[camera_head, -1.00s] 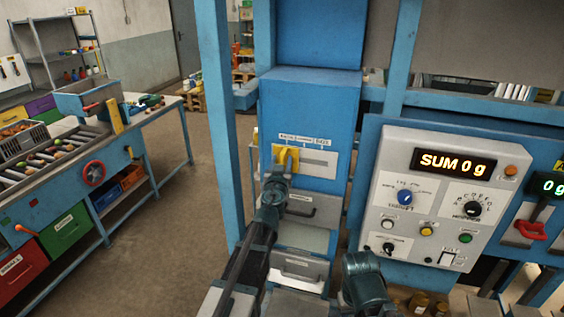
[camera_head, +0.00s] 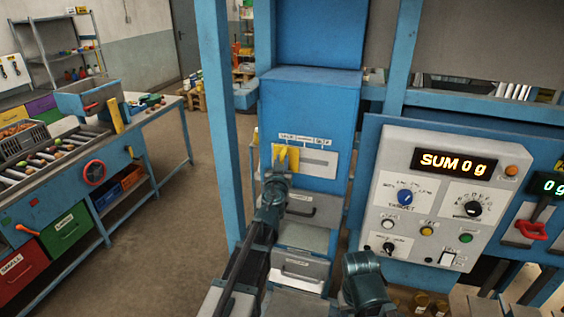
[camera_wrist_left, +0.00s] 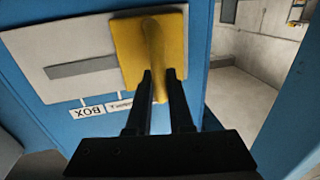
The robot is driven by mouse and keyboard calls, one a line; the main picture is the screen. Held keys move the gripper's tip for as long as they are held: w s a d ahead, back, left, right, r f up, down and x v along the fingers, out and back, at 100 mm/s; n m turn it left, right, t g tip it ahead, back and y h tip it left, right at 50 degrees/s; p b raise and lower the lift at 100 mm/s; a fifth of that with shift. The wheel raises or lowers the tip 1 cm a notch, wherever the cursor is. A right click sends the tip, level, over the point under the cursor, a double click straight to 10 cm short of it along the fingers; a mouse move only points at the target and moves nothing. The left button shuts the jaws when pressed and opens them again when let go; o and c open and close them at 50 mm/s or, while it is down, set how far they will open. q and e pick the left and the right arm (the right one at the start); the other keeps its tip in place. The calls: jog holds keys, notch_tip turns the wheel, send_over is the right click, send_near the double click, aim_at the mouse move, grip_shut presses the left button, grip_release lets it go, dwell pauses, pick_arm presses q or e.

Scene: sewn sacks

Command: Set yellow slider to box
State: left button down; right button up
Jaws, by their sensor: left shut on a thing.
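The yellow slider (camera_head: 292,155) sits at the left end of a pale slotted plate (camera_head: 320,163) on the front of the blue cabinet. Small labels run above the plate, too blurred to read in the head view. In the left wrist view, the slider (camera_wrist_left: 128,45) covers one end of the slot, and the BOX label (camera_wrist_left: 92,110) is toward the plate's other end. My left gripper (camera_wrist_left: 158,82) is shut on the slider's protruding yellow handle; the gripper (camera_head: 281,174) shows just below it in the head view.
A grey control panel (camera_head: 395,165) with knobs and a "SUM 0 g" display (camera_head: 453,163) stands at the right. Drawer handles (camera_head: 300,212) are below the slider plate. A blue post (camera_head: 218,120) stands left of the cabinet, with open floor beyond it.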

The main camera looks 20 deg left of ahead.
dwell(0.7)
pick_arm(q)
jog(key=d, duration=1.2)
jog(key=shift+s+d, duration=0.15)
jog(key=shift+s, duration=0.1)
jog(key=c, duration=1.1)
grip_release()
jog(key=shift+c, duration=0.2)
jog(key=o, duration=0.3)
jog(key=shift+d, duration=0.2)
jog(key=shift+o, duration=0.2)
jog(key=shift+a, duration=0.1)
jog(key=shift+s, duration=0.1)
